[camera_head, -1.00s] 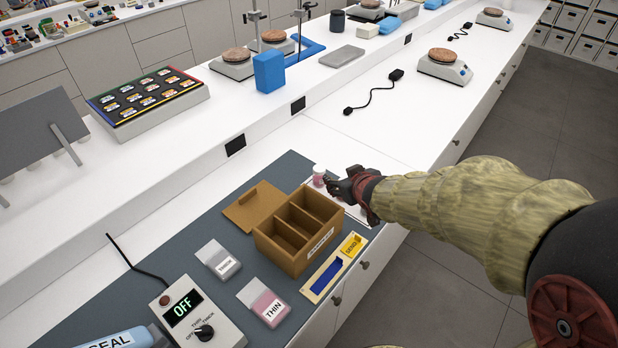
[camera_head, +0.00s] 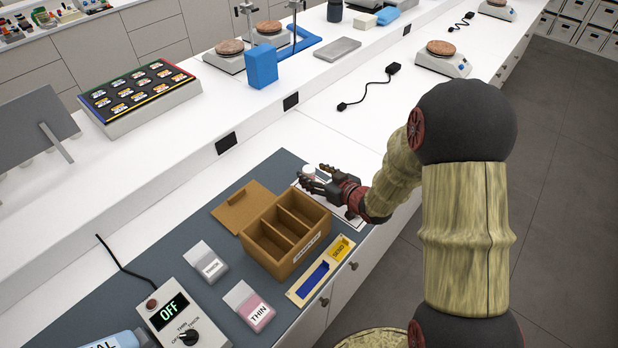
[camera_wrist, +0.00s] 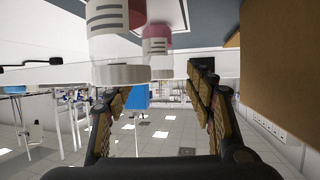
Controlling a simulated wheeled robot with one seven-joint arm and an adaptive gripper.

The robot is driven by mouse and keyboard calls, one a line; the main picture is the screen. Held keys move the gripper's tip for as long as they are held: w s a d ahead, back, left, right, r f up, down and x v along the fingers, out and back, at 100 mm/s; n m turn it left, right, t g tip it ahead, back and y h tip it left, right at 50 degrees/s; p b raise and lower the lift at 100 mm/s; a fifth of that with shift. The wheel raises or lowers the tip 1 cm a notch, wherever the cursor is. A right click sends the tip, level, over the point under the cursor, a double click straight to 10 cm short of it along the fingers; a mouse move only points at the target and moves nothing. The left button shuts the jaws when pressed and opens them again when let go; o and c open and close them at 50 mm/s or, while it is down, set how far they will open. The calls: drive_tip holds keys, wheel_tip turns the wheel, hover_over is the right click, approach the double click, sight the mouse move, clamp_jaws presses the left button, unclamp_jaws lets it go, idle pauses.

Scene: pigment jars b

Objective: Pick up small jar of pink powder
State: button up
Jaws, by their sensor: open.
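A jar with a white lid (camera_head: 309,170) stands on the white sheet beyond my gripper (camera_head: 325,186), which partly hides it. In the wrist view, which looks upside down, a labelled jar with pink contents (camera_wrist: 107,18) and a white lid is close, at upper left. A second labelled pinkish jar (camera_wrist: 157,44) shows beyond it and looks smaller; I cannot tell their true sizes. My gripper is open and empty, its fingers (camera_wrist: 160,105) apart. The near jar sits toward the left finger, the second nearer the middle of the gap.
An open wooden box with compartments (camera_head: 286,236) stands close in front of my gripper; its wall (camera_wrist: 278,50) fills the right of the wrist view. A flat wooden lid (camera_head: 243,207) lies left of it. THICK (camera_head: 207,264) and THIN (camera_head: 250,307) containers stand nearer.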

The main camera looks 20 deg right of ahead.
sight(313, 173)
drive_tip(key=x, duration=0.4)
drive_tip(key=shift+d+f+b, duration=0.1)
drive_tip(key=shift+b, duration=0.25)
drive_tip(key=shift+c, duration=1.3)
drive_tip(key=c, duration=1)
